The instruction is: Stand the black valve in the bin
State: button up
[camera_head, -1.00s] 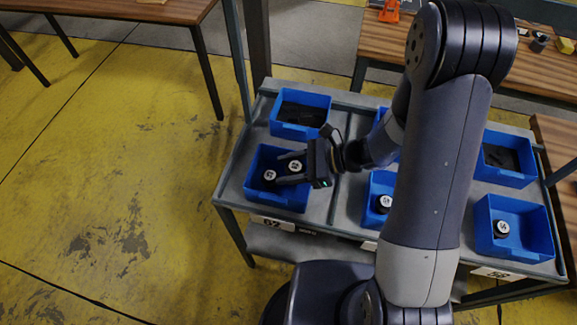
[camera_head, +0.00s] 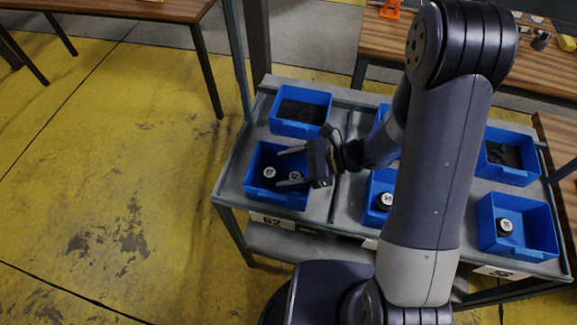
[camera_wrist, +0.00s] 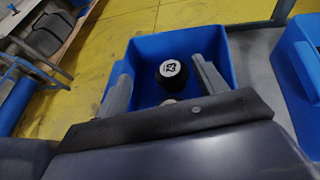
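The blue bin (camera_head: 250,188) at the front left of the cart holds two black valves with white, marked tops. One valve (camera_head: 269,173) stands at the left, top facing up; in the wrist view this valve (camera_wrist: 173,78) shows ahead of the palm. The other valve (camera_head: 295,176) sits to its right, close to my palm, white top up and apparently upright. In the wrist view it is mostly hidden by my gripper body. My gripper (camera_head: 280,168) reaches in from the right, fingers spread wide on either side of the right valve with no visible grip.
Behind it is another blue bin (camera_head: 300,108) with dark parts. A blue bin (camera_head: 516,224) at the right holds one valve (camera_head: 504,226). More blue bins stand mid-cart, partly hidden by my arm. Wooden tables (camera_head: 455,50) stand behind. The yellow floor at left is clear.

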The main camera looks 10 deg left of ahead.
jog(key=shift+r, duration=0.1)
jog(key=shift+r+p, duration=0.55)
jog(key=shift+p, duration=0.1)
jog(key=b+v, duration=0.1)
jog(key=v, duration=1.1)
